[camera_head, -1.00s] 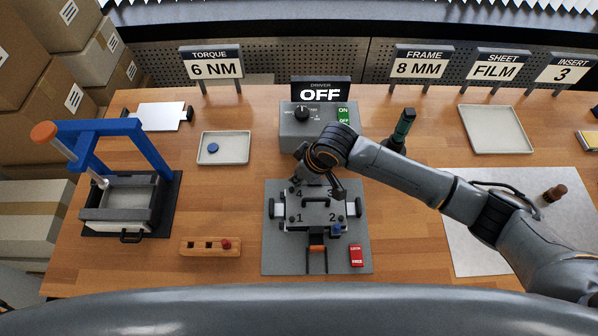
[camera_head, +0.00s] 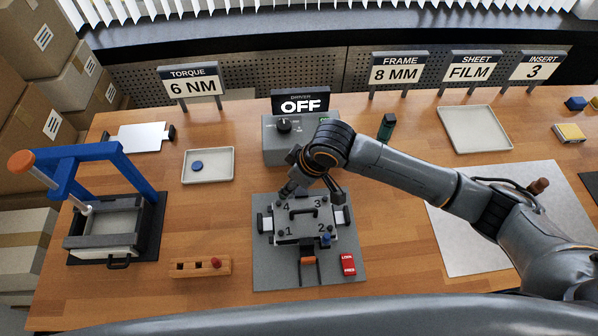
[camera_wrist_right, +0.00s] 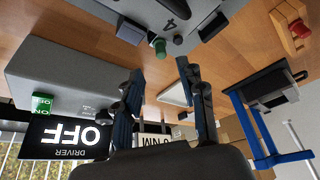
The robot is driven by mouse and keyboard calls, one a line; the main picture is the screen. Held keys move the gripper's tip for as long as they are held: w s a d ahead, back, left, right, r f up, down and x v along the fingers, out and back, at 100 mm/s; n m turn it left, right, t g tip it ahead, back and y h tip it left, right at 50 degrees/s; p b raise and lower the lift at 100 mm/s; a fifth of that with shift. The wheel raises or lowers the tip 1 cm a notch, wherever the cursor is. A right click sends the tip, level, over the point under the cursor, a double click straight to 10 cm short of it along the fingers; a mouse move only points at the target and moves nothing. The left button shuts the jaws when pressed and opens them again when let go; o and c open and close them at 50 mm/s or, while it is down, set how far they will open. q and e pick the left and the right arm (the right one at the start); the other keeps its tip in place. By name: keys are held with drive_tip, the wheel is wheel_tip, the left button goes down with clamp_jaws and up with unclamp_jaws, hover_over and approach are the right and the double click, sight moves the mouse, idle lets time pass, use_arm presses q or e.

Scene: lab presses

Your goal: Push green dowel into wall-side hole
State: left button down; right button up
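A green dowel (camera_wrist_right: 158,47) shows in the right wrist view, standing at the edge of the fixture by the number 4. I cannot tell how deep it sits. In the head view my arm hides it. The fixture plate (camera_head: 318,230) carries numbers 1, 2, 3 and 4, with a handle in its middle. A blue dowel (camera_head: 326,239) stands near number 2. My right gripper (camera_head: 311,192) is over the wall-side edge of the fixture. In the wrist view its fingers (camera_wrist_right: 163,80) are apart with nothing between them. My left gripper is not in view.
The driver box (camera_head: 282,152) reading OFF stands just behind the fixture. A blue press (camera_head: 92,165) is at the left. A wooden rack (camera_head: 186,266) holds a red peg (camera_head: 216,262). A green-handled tool (camera_head: 387,127) stands behind my forearm.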

drive_tip(key=v, duration=0.6)
drive_tip(key=shift+r, duration=0.2)
